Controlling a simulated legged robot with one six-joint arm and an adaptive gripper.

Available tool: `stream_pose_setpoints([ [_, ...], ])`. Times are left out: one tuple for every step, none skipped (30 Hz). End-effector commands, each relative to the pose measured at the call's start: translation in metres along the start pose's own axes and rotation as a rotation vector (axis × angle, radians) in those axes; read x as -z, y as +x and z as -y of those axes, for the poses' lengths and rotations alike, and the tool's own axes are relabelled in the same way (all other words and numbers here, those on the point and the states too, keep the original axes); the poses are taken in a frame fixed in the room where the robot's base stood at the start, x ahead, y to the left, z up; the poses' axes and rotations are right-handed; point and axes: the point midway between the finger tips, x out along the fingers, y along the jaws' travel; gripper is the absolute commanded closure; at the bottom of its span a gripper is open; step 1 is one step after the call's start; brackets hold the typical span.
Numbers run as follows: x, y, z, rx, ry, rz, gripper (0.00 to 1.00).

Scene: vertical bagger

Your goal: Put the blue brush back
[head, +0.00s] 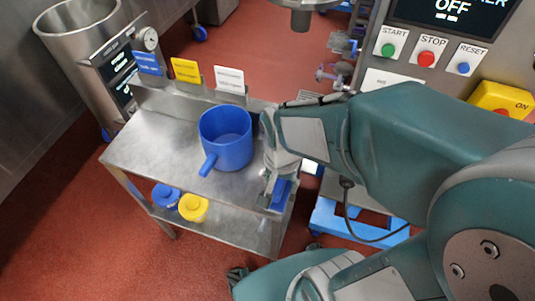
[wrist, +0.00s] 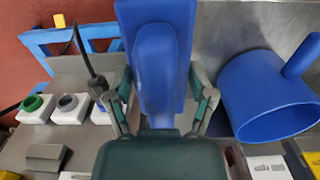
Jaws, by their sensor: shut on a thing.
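My gripper (head: 274,186) is shut on the blue brush (head: 281,194), at the right end of the steel cart's top (head: 150,150). In the wrist view the brush (wrist: 154,50) stands large between the two fingers of my gripper (wrist: 160,103), its long blue body pointing away from the palm. In the head view my arm and gripper hide most of the brush. I cannot tell whether the brush touches the cart.
A blue jug (head: 226,140) with a handle stands on the cart close left of my gripper. Blue, yellow (head: 186,70) and white signs line its back edge. Blue and yellow tubs (head: 193,207) sit on the lower shelf. A control panel (head: 440,60) is at right.

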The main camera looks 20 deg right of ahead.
Motion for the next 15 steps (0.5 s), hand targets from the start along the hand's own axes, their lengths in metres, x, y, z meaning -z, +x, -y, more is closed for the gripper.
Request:
stream_pose_setpoints([
  [0.008, 0.004, 0.003, -0.003, 0.002, 0.003, 0.67],
  [0.012, 0.006, 0.006, -0.003, 0.002, 0.003, 0.67],
  [0.017, 0.009, 0.008, -0.003, 0.001, 0.003, 0.67],
  [0.021, 0.011, 0.010, -0.003, 0.001, 0.003, 0.67],
  [0.026, 0.013, 0.012, -0.003, 0.001, 0.003, 0.67],
  [0.032, 0.016, 0.015, -0.003, 0.000, 0.002, 0.67],
  [0.036, 0.018, 0.018, -0.002, 0.000, 0.001, 0.67],
  [0.040, 0.020, 0.020, -0.004, 0.001, 0.003, 0.67],
  [0.046, 0.023, 0.023, -0.003, 0.001, 0.002, 0.67],
  [0.051, 0.025, 0.025, -0.003, 0.001, 0.001, 0.67],
  [0.055, 0.027, 0.027, -0.003, 0.000, 0.002, 0.67],
  [0.061, 0.030, 0.030, -0.002, 0.000, 0.001, 0.67],
  [0.065, 0.033, 0.033, -0.003, 0.000, 0.002, 0.67],
  [0.068, 0.037, 0.034, -0.004, -0.001, 0.003, 0.67],
  [0.072, 0.042, 0.036, -0.003, -0.001, 0.002, 0.67],
])
